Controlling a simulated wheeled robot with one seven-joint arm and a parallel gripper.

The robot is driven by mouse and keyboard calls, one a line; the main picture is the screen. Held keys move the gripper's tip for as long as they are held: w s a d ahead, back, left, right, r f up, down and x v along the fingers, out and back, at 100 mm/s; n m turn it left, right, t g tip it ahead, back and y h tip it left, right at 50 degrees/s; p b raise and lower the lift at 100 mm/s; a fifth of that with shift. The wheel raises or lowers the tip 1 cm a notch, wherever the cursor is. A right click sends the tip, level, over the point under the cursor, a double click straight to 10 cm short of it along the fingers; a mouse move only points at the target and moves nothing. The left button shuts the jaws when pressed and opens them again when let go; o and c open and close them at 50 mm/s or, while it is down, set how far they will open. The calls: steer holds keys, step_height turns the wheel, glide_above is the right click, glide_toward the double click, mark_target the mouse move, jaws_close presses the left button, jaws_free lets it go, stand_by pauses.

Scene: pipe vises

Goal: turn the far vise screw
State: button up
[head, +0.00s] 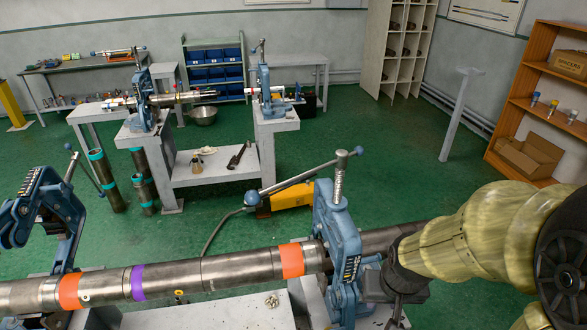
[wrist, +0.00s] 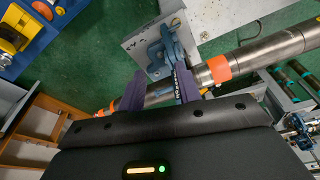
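A blue pipe vise (head: 340,235) clamps the long steel pipe (head: 225,268) at the near bench, right of centre. Its upright screw (head: 339,178) has a long bar handle (head: 305,177) tilted down to the left. The vise also shows in the wrist view (wrist: 163,55). A second blue vise (head: 45,215) stands at the left. Two smaller blue vises, one on the left (head: 143,95) and one on the right (head: 264,85), stand on the bench across the room. My gripper (head: 388,285) is beside the right vise, below its screw. In the wrist view its purple fingers (wrist: 160,78) are apart, with nothing seen held.
The pipe carries orange (head: 291,260) and purple (head: 138,282) bands. A yellow tool (head: 291,197) lies on the green floor behind the vise. A wooden shelf (head: 545,95) stands at the right. Floor between the benches and shelf is mostly clear.

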step_height(320, 180, up, 29)
steer(key=m+y+p, duration=0.1)
steer(key=m+p, duration=0.3)
steer(key=m, duration=0.6)
glide_above(306, 173)
steer(key=s+d, duration=0.2)
steer(key=s, duration=0.1)
steer(key=shift+w+d+r+g, duration=0.1)
steer(key=shift+r+g, duration=0.4)
steer(key=shift+f+b, duration=0.1)
steer(key=shift+b, duration=0.2)
steer(key=w+f, duration=0.1)
steer(key=f, duration=0.4)
steer(key=a+f+p, duration=0.1)
steer(key=f, duration=0.5)
steer(key=w+a+f, duration=0.1)
steer(key=f, duration=0.5)
steer(key=shift+w+p, duration=0.3)
steer(key=shift+p, duration=0.1)
steer(key=shift+c, duration=0.2)
